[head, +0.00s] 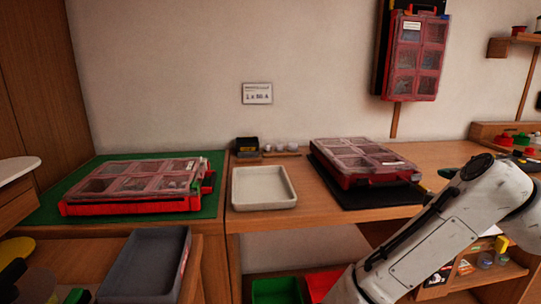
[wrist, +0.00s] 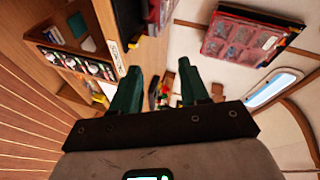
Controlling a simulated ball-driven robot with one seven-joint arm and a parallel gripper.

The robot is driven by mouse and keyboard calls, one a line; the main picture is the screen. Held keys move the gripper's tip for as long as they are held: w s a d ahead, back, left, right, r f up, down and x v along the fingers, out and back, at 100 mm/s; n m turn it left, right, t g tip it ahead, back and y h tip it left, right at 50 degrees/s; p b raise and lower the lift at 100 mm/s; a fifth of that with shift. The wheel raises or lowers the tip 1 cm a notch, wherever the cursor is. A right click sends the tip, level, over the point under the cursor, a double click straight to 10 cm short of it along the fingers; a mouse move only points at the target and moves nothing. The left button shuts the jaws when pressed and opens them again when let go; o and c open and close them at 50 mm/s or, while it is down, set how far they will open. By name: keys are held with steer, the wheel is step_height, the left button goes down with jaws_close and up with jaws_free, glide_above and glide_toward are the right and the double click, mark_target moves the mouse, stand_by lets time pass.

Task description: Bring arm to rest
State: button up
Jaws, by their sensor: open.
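My white arm (head: 455,220) reaches up from the bottom right of the head view, in front of the right part of the bench. Its end shows only partly there, near the right edge. In the wrist view my gripper (wrist: 160,88) has two dark green fingers set apart, with no object held between them. Behind the fingers the room appears tilted, with shelves and a wall beyond.
A red organizer case (head: 134,187) lies on a green mat (head: 45,208). A cream tray (head: 263,188) and a second red case (head: 366,161) stand on the bench. A wall-hung case (head: 415,55) hangs above. A grey bin (head: 148,268) stands lower left.

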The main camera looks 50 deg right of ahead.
steer(key=w+a+f+n+y, duration=0.3)
steer(key=w+a+f+n, duration=0.3)
steer(key=w+f+n, duration=0.15)
steer(key=w+a+f+n+y, duration=0.3)
steer(key=w+a+f+n, duration=0.35)
steer(key=f, duration=0.25)
steer(key=a+f+n+g+y, duration=0.1)
steer(key=a+f+n+y, duration=0.25)
steer(key=a+f, duration=0.35)
steer(key=s+a+f+n+g+y, duration=0.1)
steer(key=s+a+f+n+g, duration=0.25)
steer(key=s+a+f, duration=0.55)
steer(key=s+a+f+n+g+y, duration=0.2)
steer(key=s+a+f+n, duration=0.3)
steer(key=a+f, duration=0.4)
step_height(320, 180, up, 15)
steer(key=d+p, duration=0.1)
steer(key=p, duration=1.4)
steer(key=shift+w+d+p, duration=0.2)
steer(key=shift+w+p, duration=0.1)
steer(key=shift+c, duration=0.3)
